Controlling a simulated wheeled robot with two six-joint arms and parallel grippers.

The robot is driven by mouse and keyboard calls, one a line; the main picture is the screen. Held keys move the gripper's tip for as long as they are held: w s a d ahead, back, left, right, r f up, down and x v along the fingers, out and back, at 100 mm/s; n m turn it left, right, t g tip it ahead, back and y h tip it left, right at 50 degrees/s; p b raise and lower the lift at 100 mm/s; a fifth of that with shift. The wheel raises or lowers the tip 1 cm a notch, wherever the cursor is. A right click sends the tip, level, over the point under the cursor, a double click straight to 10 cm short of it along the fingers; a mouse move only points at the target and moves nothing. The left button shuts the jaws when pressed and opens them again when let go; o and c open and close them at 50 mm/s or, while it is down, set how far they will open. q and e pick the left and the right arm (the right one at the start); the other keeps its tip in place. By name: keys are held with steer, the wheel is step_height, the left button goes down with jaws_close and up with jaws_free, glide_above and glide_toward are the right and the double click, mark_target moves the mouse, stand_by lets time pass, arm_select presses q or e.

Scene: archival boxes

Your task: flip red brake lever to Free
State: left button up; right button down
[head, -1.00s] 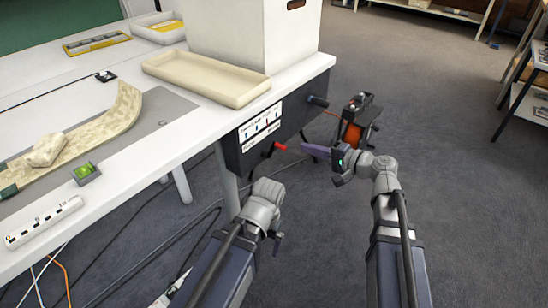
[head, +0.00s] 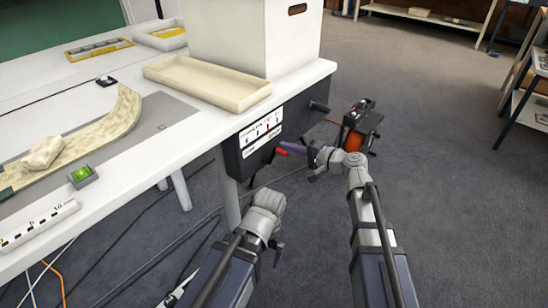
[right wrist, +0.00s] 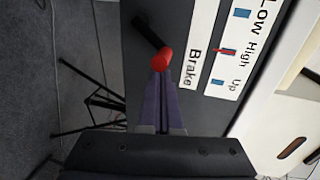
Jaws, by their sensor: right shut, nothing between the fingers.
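The brake lever is a short dark rod with a red knob (head: 281,152) on the front of the black control box (head: 236,158) under the table edge. In the right wrist view the red knob (right wrist: 163,60) lies right at the tips of my right gripper (right wrist: 163,76), beside a label reading "Brake". My right gripper (head: 289,147) has its purple fingers shut and empty, at the knob; I cannot tell whether they touch it. No "Free" mark is readable. My left gripper (head: 278,250) hangs low beside the left forearm, its fingers unclear.
A small orange and black device (head: 356,128) stands beyond. A cream tray (head: 207,82) and a large box (head: 241,38) stand on the table (head: 130,150). Cables lie on the floor.

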steer(key=shift+w+a, duration=0.15)
steer(key=shift+a, duration=0.05)
steer(key=shift+s+a, duration=0.8)
steer(key=shift+s, duration=0.3)
steer(key=shift+s+a, duration=0.8)
steer(key=shift+s, duration=0.3)
steer(key=s+d, duration=0.2)
steer(key=d, duration=0.5)
steer(key=shift+s, duration=0.25)
steer(key=shift+a, duration=0.1)
